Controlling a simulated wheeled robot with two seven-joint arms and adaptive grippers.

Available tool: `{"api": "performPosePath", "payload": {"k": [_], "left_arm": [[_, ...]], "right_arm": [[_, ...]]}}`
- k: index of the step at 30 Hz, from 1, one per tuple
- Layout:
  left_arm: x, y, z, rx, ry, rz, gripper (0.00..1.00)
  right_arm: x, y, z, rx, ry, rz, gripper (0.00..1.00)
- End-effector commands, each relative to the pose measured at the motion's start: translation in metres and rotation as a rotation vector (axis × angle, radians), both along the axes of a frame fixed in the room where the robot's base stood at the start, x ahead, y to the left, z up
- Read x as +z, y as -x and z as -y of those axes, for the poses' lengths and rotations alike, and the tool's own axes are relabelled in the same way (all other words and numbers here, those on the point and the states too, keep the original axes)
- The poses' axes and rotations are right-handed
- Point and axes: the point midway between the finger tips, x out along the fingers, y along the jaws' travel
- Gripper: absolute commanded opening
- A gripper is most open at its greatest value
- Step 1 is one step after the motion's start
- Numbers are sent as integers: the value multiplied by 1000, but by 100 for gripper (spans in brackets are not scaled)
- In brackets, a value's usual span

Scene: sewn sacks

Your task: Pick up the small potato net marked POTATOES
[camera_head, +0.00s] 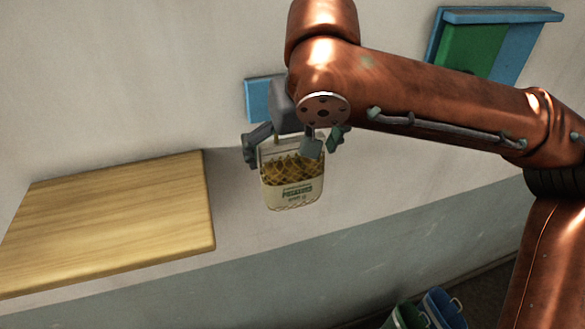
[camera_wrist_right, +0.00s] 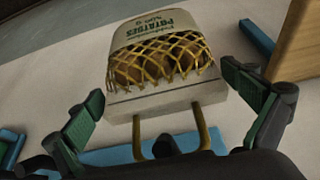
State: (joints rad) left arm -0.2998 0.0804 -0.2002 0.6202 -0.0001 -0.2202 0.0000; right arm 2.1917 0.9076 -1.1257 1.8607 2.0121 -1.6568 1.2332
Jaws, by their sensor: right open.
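The small potato net (camera_head: 291,190) stands on the pale counter in the head view. It has a cream label band reading POTATOES, and brown potatoes show through yellow netting. In the right wrist view the net (camera_wrist_right: 160,55) lies ahead of my right gripper, with two tan handle strands reaching toward the palm. My right gripper (camera_head: 290,150) is open above the net's top, with its fingers to either side. In the right wrist view its fingers (camera_wrist_right: 170,112) are spread wide and apart from the net. My left gripper is not in view.
A wooden board (camera_head: 110,220) lies on the counter to the left of the net. A blue block (camera_head: 258,100) is behind my right gripper. A green and blue object (camera_head: 490,45) is at the upper right. Green and blue containers (camera_head: 443,308) stand low at the bottom right.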

Motion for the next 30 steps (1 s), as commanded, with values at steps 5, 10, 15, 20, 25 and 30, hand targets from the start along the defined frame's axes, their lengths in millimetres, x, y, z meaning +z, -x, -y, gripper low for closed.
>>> {"api": "performPosePath", "payload": {"k": [5, 10, 15, 20, 25, 30], "left_arm": [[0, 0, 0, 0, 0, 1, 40], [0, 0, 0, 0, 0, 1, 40], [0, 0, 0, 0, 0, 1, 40], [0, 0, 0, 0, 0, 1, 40], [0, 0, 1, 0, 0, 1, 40], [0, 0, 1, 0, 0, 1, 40]], "right_arm": [[-1, 0, 0, 1, -1, 1, 100], [-1, 0, 0, 1, -1, 1, 90], [0, 0, 0, 1, -1, 1, 79], [0, 0, 0, 1, 0, 1, 68], [0, 0, 0, 1, 0, 1, 56], [0, 0, 0, 1, 0, 0, 44]]}}
